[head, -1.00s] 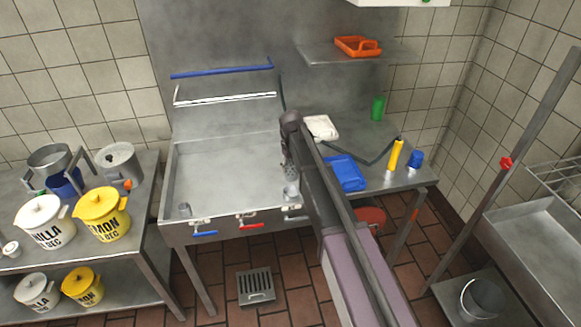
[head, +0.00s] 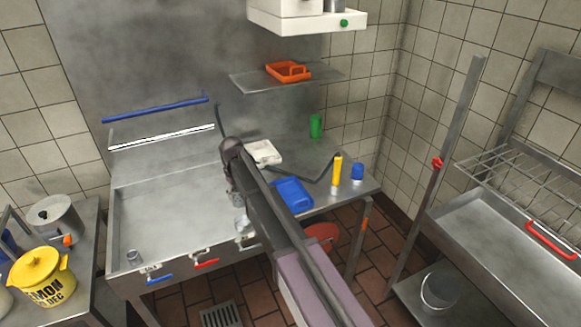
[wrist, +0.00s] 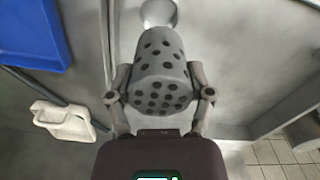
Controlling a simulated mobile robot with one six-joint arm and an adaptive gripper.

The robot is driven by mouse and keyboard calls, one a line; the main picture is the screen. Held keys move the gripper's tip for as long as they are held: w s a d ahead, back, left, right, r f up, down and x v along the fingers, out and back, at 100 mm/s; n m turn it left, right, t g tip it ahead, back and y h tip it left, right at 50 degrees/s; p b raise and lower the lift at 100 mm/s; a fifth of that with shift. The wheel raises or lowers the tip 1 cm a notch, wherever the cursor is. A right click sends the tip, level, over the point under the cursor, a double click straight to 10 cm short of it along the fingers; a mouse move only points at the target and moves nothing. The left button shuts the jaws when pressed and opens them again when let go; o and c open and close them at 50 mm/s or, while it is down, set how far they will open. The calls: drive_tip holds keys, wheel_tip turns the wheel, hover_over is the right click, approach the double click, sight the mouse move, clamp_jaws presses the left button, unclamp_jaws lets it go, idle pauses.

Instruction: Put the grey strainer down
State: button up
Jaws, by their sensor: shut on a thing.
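In the head view my gripper (head: 233,183) is over the right part of the metal sink (head: 160,205), and the strainer there is mostly hidden by my arm. A pale metal cup-like fitting (head: 240,225) is just below it in the sink. It also shows beyond the strainer in the wrist view (wrist: 158,13). I cannot tell whether the strainer touches it.
The sink's middle is clear.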

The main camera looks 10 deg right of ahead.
wheel_tip(320, 180, up, 12)
drive_tip(key=p, duration=1)
drive_tip(key=shift+f+p, duration=0.2)
drive_tip(key=shift+p, duration=0.1)
drive_tip(key=shift+f, duration=0.1)
